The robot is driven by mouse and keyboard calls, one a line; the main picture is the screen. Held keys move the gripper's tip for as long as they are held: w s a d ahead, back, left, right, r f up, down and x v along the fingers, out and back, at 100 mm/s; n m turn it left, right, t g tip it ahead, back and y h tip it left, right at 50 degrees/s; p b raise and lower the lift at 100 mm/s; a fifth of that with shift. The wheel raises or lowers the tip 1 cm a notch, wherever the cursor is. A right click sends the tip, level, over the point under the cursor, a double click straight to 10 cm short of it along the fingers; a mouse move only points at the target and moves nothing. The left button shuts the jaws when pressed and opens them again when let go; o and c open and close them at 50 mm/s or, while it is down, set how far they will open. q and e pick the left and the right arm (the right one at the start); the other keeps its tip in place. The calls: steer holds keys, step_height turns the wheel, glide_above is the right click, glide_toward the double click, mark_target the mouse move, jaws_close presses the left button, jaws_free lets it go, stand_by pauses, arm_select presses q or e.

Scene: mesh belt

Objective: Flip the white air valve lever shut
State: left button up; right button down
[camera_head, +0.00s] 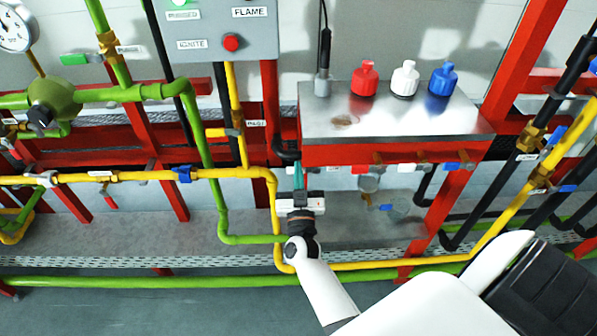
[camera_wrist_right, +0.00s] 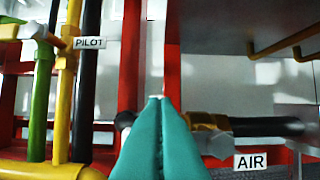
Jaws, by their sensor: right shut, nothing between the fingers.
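My right gripper (camera_head: 298,168) reaches up from the bottom of the head view to the pipes below the left end of the metal bench. Its teal fingers (camera_wrist_right: 158,125) are pressed together and empty in the right wrist view. Just right of them is a brass valve body (camera_wrist_right: 203,120) on a dark pipe, with a pale grey-white part (camera_wrist_right: 218,146) below it, perhaps the lever. The AIR label (camera_wrist_right: 251,161) hangs to the right. The fingers partly hide this valve; I cannot tell contact or the lever's angle. My left gripper is not in view.
A yellow pipe (camera_head: 228,173) and a green pipe (camera_head: 222,195) run close left of the gripper. The metal bench (camera_head: 400,118) carries red, white and blue bottles. A red post (camera_wrist_right: 131,60) stands behind the fingers. The PILOT label (camera_wrist_right: 89,43) is at left.

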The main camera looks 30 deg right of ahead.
steer(key=shift+f+n, duration=0.15)
steer(key=shift+n, duration=0.45)
steer(key=shift+a+f+n+t+y+p, duration=0.1)
steer(key=shift+f+n+t+y+p, duration=0.2)
steer(key=shift+n+y+p, duration=0.4)
step_height(320, 180, down, 5)
steer(key=s+d+n+g+y+p, duration=0.1)
steer(key=n+y+p, duration=0.5)
steer(key=n, duration=1.3)
steer(key=shift+s+d+f+g, duration=0.2)
steer(key=shift+s+d+g, duration=0.15)
steer(key=shift+d, duration=0.5)
steer(key=shift+n, duration=0.3)
steer(key=shift+w, duration=0.15)
